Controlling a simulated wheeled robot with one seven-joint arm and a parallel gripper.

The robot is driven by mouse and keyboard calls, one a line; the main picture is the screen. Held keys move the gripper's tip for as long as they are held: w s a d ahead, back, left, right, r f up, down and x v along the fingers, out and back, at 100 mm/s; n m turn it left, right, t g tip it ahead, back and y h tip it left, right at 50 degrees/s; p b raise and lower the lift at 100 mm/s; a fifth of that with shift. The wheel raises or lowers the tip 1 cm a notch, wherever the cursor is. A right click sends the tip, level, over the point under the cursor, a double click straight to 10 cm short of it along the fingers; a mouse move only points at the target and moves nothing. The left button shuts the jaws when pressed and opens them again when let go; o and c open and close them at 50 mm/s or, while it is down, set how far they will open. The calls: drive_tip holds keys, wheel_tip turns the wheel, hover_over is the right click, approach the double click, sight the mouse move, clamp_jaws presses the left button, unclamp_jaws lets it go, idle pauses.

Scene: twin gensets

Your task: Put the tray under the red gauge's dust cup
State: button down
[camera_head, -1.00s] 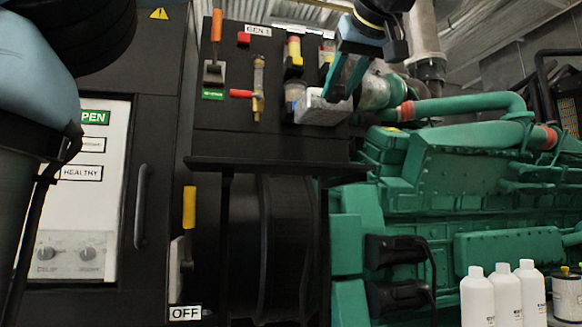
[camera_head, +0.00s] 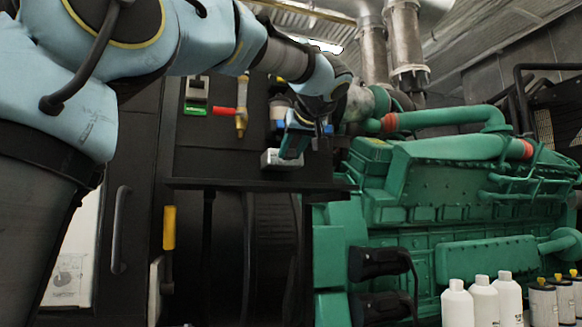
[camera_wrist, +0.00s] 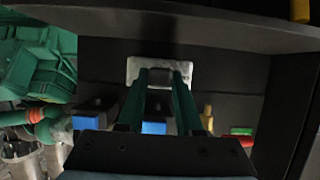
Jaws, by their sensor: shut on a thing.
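The tray (camera_head: 283,158) is a small pale box low in front of the black panel, just above its ledge. It also shows in the wrist view (camera_wrist: 133,70), with a dark block at its middle. My gripper (camera_head: 293,150) reaches down to it; its two green fingers (camera_wrist: 160,78) are shut on that block. A clear dust cup (camera_head: 279,104) with a blue base hangs above the tray, with a gap between them. A second blue-based cup (camera_wrist: 85,122) shows in the wrist view. My arm hides most of the gauges, so I cannot tell which one is red.
The black ledge (camera_head: 225,186) runs under the tray. The green engine (camera_head: 430,190) fills the right. White bottles (camera_head: 484,300) stand at lower right.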

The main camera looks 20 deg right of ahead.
sight(291, 167)
wheel_tip(291, 167, down, 3)
drive_tip(key=shift+w+f, duration=0.2)
drive_tip(key=shift+f, duration=0.35)
drive_tip(key=shift+f, duration=0.15)
drive_tip(key=c, duration=0.6)
unclamp_jaws()
drive_tip(key=shift+o, duration=0.2)
drive_tip(key=b+v, duration=0.1)
drive_tip(key=v, duration=1.1)
